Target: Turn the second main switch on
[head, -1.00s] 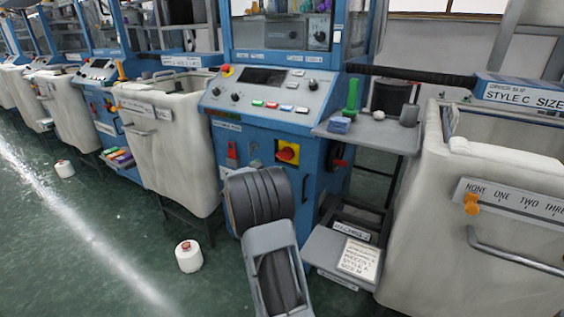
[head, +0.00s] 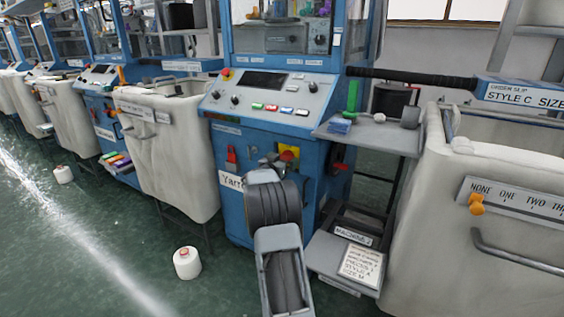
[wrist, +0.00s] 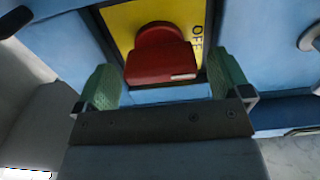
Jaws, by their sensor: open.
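The main switch is a red rotary knob (wrist: 160,55) on a yellow plate (wrist: 120,18) on the blue machine front. The letters OFF show on the plate to the right of the knob in the wrist view, and a short white mark is on the knob near its lower edge. In the head view the yellow plate (head: 289,153) is partly hidden behind my arm. My gripper (wrist: 165,82) is open, its green-padded fingers apart on either side of the knob's near end. I cannot tell whether they touch it.
A red switch (head: 231,158) and a white label (head: 231,181) are left of my gripper. Above is the sloped control panel (head: 270,95). A side shelf (head: 375,135) sticks out right. Fabric bins (head: 165,155) flank the machine, and a yarn cone (head: 187,263) stands on the floor.

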